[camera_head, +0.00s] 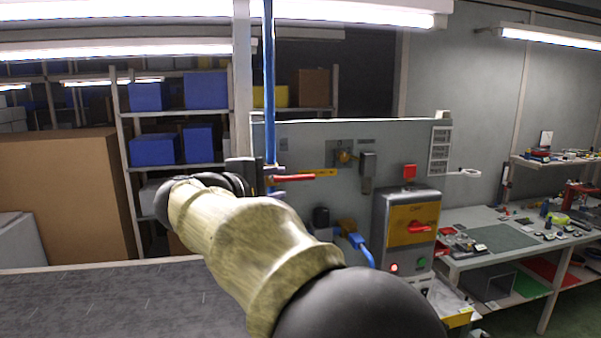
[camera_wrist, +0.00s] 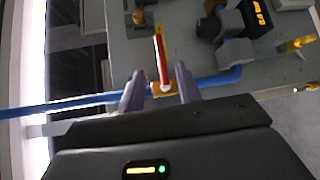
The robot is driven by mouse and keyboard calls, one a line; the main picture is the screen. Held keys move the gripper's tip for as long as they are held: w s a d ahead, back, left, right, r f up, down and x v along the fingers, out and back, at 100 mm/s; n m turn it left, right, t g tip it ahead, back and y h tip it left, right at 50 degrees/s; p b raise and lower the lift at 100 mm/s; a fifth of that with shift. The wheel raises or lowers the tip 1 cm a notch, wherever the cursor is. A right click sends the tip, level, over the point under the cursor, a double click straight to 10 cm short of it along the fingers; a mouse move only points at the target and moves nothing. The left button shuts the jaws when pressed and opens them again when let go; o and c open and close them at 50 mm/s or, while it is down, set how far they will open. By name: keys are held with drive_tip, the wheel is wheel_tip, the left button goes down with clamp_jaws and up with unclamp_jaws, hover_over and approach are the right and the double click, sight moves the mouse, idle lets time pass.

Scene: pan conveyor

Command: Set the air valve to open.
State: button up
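The air valve sits on a vertical blue pipe (camera_head: 269,90). Its red lever (camera_head: 293,178) points right, crosswise to the pipe, in front of a yellow label (camera_head: 326,172). In the wrist view the red lever (camera_wrist: 161,60) points up, away from the brass valve body (camera_wrist: 165,89), while the blue pipe (camera_wrist: 75,104) runs sideways. My gripper (camera_wrist: 160,76) is open, with one finger on each side of the lever's base and gaps showing. In the head view my gripper (camera_head: 250,174) is beside the valve, partly hidden by my arm.
Right of the valve stands a grey control box (camera_head: 408,205) with a yellow plate and red rotary switch (camera_head: 418,227). A workbench (camera_head: 490,240) with small parts is farther right. Shelves with blue bins (camera_head: 155,149) and a large cardboard box (camera_head: 65,190) are at left.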

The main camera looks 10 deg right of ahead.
sight(300, 179)
drive_tip(key=p+x, duration=0.3)
drive_tip(key=x, duration=0.5)
drive_tip(key=shift+w+d, duration=0.1)
drive_tip(key=shift+w, duration=0.35)
drive_tip(key=shift+w+d+f, duration=0.1)
drive_tip(key=shift+w+d, duration=0.05)
drive_tip(key=shift+d, duration=0.3)
drive_tip(key=shift+w+d+f, duration=0.1)
drive_tip(key=shift+w+d, duration=0.1)
drive_tip(key=shift+d, duration=0.3)
drive_tip(key=shift+s+a, duration=0.1)
drive_tip(key=shift+a, duration=0.1)
drive_tip(key=shift+c, duration=1.4)
drive_tip(key=shift+a, duration=0.1)
clamp_jaws()
